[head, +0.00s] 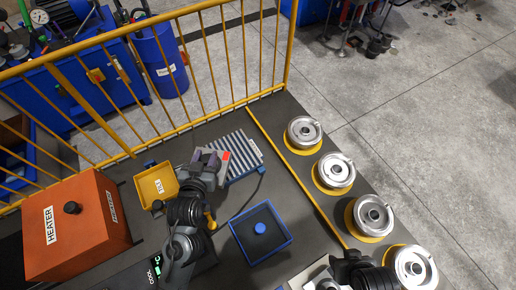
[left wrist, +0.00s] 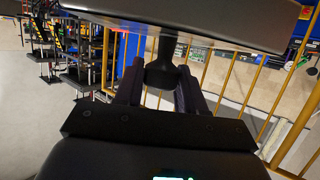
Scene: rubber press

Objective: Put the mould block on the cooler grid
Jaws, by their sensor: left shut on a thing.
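The mould block (left wrist: 200,28) shows in the left wrist view as a broad dark slab with a black knob. My left gripper (left wrist: 160,85) is shut on this knob, with a finger on each side. In the head view my left gripper (head: 208,164) is over the left side of the cooler grid (head: 243,158), a set of light parallel bars on the dark bench. The arm and gripper hide part of the grid there. I cannot tell the gap between block and grid. My right gripper (head: 345,275) is at the bottom edge, partly cut off; its fingers are unclear.
An orange heater box (head: 75,230) stands at the left, and a yellow tray (head: 157,187) lies left of my gripper. A blue-rimmed tray (head: 241,238) is in front of the grid. Several silver round pots (head: 336,171) line the right edge. A yellow railing (head: 222,70) runs behind.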

